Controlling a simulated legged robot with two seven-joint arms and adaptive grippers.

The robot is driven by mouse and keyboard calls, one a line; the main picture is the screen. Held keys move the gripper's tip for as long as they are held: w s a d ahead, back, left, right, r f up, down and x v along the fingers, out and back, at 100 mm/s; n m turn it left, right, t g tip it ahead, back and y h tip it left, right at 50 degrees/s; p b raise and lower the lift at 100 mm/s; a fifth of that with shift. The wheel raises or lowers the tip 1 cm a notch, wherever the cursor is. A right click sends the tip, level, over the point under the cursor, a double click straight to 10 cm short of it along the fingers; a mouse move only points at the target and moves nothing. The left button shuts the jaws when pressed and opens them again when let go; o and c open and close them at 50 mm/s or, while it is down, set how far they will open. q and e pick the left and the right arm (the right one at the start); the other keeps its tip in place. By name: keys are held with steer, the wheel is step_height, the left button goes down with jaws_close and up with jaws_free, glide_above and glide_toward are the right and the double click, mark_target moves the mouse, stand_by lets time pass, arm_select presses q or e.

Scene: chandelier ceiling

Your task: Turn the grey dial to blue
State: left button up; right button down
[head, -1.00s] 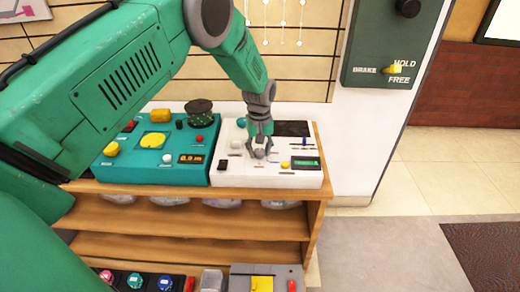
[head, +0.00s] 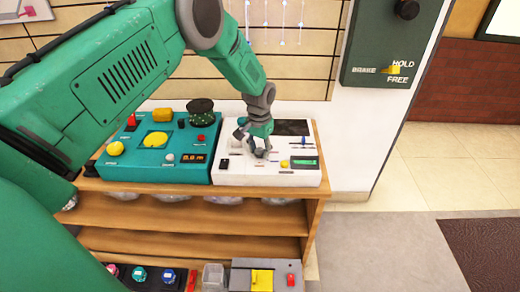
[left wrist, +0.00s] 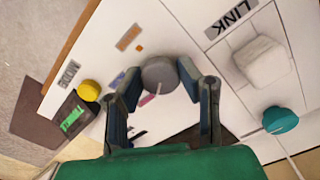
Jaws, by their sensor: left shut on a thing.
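The grey dial (left wrist: 160,74) is round with a white pointer line, on a white panel (head: 290,179). In the left wrist view the pointer points down the picture. An orange mark (left wrist: 128,38) lies up and left of the dial, and a pink mark (left wrist: 147,99) lies just below it. In the head view the left gripper (head: 261,150) comes down on the white panel and mostly hides the dial. My right gripper is not in view.
A yellow knob (left wrist: 88,90), green display (left wrist: 73,119), white button (left wrist: 262,61) and teal knob (left wrist: 280,120) surround the dial. A teal control box (head: 150,175) stands left of the white panel on the wooden shelf (head: 200,213).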

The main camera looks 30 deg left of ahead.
mark_target(259, 151)
arm_select(q)
steer(key=shift+s+a+m, duration=0.1)
steer(key=shift+m, duration=0.5)
steer(key=o, duration=1.1)
steer(key=shift+o, duration=0.2)
steer(key=shift+r, duration=0.1)
step_height(259, 151, up, 12)
steer(key=shift+f, duration=0.2)
